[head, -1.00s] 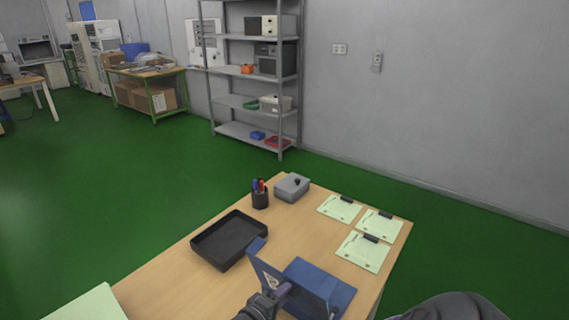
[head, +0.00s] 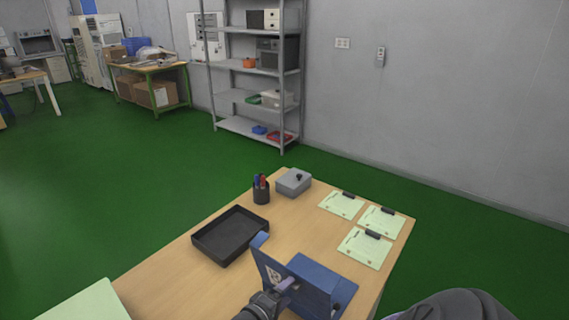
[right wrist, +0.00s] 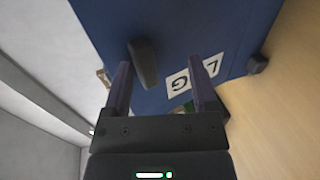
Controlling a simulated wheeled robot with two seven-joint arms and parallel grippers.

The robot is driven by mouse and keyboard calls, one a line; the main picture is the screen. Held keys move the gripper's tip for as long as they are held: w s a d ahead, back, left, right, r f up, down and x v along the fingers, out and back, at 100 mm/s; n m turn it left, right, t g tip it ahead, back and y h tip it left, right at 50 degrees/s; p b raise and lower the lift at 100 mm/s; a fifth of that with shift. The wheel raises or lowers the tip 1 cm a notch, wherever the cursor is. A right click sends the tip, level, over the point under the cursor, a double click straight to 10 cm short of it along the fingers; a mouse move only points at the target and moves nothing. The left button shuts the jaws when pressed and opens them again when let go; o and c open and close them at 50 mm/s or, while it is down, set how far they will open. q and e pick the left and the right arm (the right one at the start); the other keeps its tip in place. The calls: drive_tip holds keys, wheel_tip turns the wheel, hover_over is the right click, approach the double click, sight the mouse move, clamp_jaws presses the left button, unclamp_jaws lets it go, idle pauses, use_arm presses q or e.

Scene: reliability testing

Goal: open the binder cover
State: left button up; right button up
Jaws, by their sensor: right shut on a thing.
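The blue binder (head: 325,276) lies at the near right of the table. Its cover (head: 305,288) stands raised at a steep angle, with a white label on its left face and a blue tab at its far end. My right gripper (head: 284,288) is at the left side of the cover and shut on it. In the right wrist view my right gripper's two fingers (right wrist: 163,85) stand before the blue cover (right wrist: 190,30), with the dark tab between them and the lettered label beside one finger. The exact contact is hard to see. My left gripper is not in view.
A black tray (head: 230,236) sits left of the binder. A pen cup (head: 261,191) and a grey box (head: 293,183) stand at the table's far end. Several clipboards (head: 365,248) lie along the right edge. Bare table (head: 175,280) shows at the left.

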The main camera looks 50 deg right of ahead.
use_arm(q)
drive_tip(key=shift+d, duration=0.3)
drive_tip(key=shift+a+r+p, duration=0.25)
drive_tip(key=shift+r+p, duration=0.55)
use_arm(e)
drive_tip(key=v, duration=1)
drive_tip(key=shift+c, duration=0.3)
